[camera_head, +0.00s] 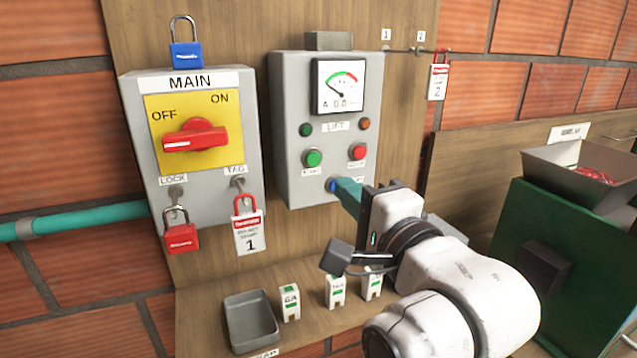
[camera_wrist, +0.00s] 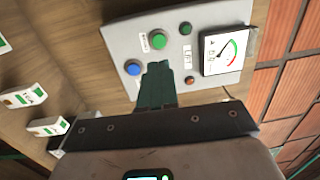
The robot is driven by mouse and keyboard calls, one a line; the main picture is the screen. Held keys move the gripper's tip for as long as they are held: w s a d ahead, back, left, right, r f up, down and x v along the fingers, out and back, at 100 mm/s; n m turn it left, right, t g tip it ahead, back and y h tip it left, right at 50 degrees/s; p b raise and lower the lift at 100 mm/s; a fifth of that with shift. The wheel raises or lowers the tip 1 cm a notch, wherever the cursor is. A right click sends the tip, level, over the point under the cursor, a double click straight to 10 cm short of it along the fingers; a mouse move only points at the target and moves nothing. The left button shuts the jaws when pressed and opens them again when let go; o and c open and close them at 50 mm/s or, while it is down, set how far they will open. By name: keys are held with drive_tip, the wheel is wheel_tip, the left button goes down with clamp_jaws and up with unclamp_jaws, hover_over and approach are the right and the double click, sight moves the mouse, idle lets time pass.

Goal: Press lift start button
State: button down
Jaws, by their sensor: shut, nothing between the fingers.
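The lift panel (camera_head: 283,120) is a grey box on the wooden board, also seen turned on its side in the wrist view (camera_wrist: 120,45). Its round green button (camera_head: 313,158), with a small label under it, also shows in the wrist view (camera_wrist: 158,40). A red button (camera_head: 357,152) is to its right, and a blue button (camera_head: 332,185) is below. My gripper (camera_head: 346,190) is shut and empty, its teal fingers pointing at the panel's lower part. In the head view the fingertips overlap the blue button's right side; contact cannot be told. In the wrist view the fingers (camera_wrist: 158,75) hide the red button.
The MAIN switch box (camera_head: 218,190) with a red handle, a red padlock (camera_head: 180,238) and a tag (camera_head: 249,233) stands left. A shelf below holds a grey tray (camera_head: 235,302) and small boxes (camera_head: 290,302). A green machine (camera_head: 520,235) stands right.

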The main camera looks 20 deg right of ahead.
sight(314, 159)
drive_tip(key=w, duration=0.2)
drive_tip(key=w+p, duration=0.1)
drive_tip(key=w, duration=0.2)
drive_tip(key=w+p, duration=0.1)
drive_tip(key=w, duration=0.1)
drive_tip(key=shift+w+a+r, duration=0.2)
drive_tip(key=shift+w+r, duration=0.05)
drive_tip(key=shift+w, duration=0.05)
drive_tip(key=shift+w+f+p, duration=0.1)
drive_tip(key=shift+w+p, duration=0.2)
drive_tip(key=shift+w, duration=0.4)
